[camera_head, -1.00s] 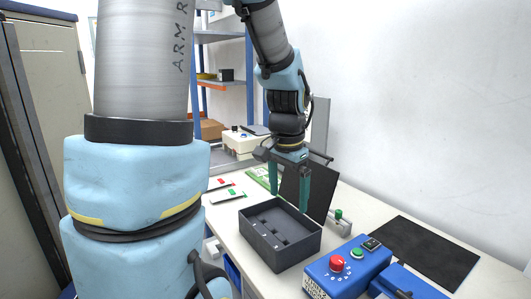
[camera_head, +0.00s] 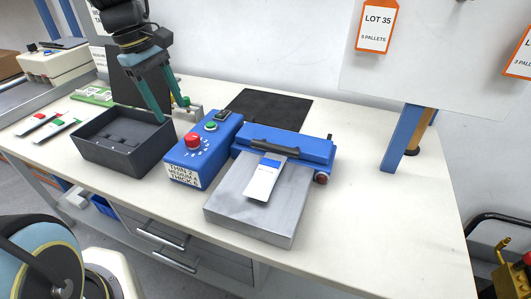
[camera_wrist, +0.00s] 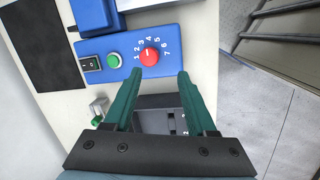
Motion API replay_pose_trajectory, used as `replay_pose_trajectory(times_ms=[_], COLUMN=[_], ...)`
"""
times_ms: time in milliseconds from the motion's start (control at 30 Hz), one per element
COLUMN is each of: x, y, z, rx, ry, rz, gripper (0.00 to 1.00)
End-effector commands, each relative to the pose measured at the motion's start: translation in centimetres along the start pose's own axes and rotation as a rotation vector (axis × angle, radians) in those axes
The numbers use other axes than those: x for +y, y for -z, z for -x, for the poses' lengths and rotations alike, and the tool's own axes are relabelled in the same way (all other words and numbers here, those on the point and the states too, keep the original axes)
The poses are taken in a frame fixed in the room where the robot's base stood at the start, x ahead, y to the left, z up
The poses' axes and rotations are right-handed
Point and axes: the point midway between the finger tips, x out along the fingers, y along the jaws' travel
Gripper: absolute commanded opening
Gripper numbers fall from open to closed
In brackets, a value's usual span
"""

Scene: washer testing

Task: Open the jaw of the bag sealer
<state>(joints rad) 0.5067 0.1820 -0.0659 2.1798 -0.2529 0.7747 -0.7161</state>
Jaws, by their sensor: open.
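The bag sealer is a blue control box (camera_head: 205,150) with a red knob and green button, joined to a blue sealing jaw (camera_head: 290,147) with a black handle (camera_head: 275,147). The jaw looks lowered. A grey metal plate (camera_head: 240,210) lies in front, with a white and blue pouch (camera_head: 263,178) on it, its top edge at the jaw. My gripper (camera_head: 172,110) is open and empty, above the dark bin's back right edge, left of the sealer. In the wrist view, its fingers (camera_wrist: 158,78) point toward the control box (camera_wrist: 125,48); only a corner of the jaw shows.
A dark grey bin (camera_head: 105,165) stands left of the sealer. A small metal fixture with a green knob (camera_head: 183,101) is behind it. A black mat (camera_head: 265,108) lies behind the sealer. The table is clear to the right, up to a blue post (camera_head: 402,140).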

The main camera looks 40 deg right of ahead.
Motion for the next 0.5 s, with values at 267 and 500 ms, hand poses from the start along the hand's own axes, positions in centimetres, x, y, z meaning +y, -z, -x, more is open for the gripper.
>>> replay_pose_trajectory(times_ms=[267, 500], x=[10.6, 11.7], y=[-11.1, -13.3], z=[-4.1, -4.9], rx=[-0.213, -0.245], ry=[0.049, 0.070], rz=[0.224, 0.264], gripper=[0.57, 0.57])
